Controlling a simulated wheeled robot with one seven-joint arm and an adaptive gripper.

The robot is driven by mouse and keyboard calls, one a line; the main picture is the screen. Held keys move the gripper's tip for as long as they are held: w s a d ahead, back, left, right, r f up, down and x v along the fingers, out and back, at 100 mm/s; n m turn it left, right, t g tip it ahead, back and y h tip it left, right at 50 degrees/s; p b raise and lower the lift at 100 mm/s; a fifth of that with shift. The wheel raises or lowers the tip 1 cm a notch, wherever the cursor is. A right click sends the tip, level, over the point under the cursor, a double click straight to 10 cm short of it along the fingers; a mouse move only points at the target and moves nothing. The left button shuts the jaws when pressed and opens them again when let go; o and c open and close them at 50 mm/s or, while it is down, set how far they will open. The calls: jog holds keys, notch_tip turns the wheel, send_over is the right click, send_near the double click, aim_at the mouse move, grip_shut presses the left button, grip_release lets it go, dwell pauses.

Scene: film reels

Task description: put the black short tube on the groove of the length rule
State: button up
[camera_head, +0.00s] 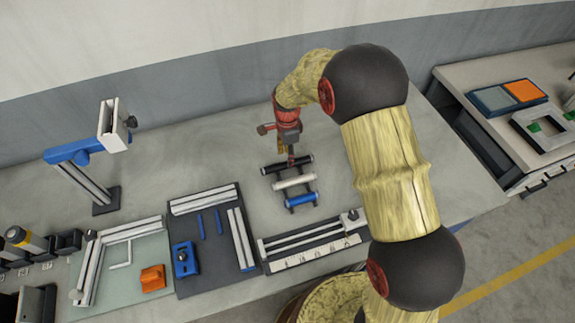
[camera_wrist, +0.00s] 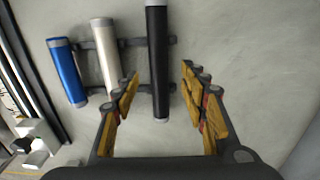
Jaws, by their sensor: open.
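The black short tube (camera_head: 303,158) lies across a small dark rack (camera_head: 290,190), at its far side, above a white tube and a blue tube. In the wrist view the black tube (camera_wrist: 157,65) runs lengthwise between my open fingers, with grey ends. My gripper (camera_head: 291,157) is over the black tube in the head view; its fingers (camera_wrist: 160,80) stand on either side with gaps. I cannot tell how far above it they are. The length rule (camera_head: 312,253), with a long groove and a pale scale, lies in front of the rack, nearer the table's front edge.
The white tube (camera_head: 294,181) and blue tube (camera_head: 300,199) lie beside the black one. A dark tray (camera_head: 215,278) with bars and a blue block is left of the rule. A blue-armed stand (camera_head: 105,208) rises at left. Bare table surrounds the rack's left side.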

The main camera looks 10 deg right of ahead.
notch_tip(320, 180, down, 4)
jog(key=shift+f+b, duration=0.15)
jog(key=shift+b, duration=0.15)
jog(key=shift+d, duration=0.1)
jog(key=shift+c, duration=1.1)
grip_shut()
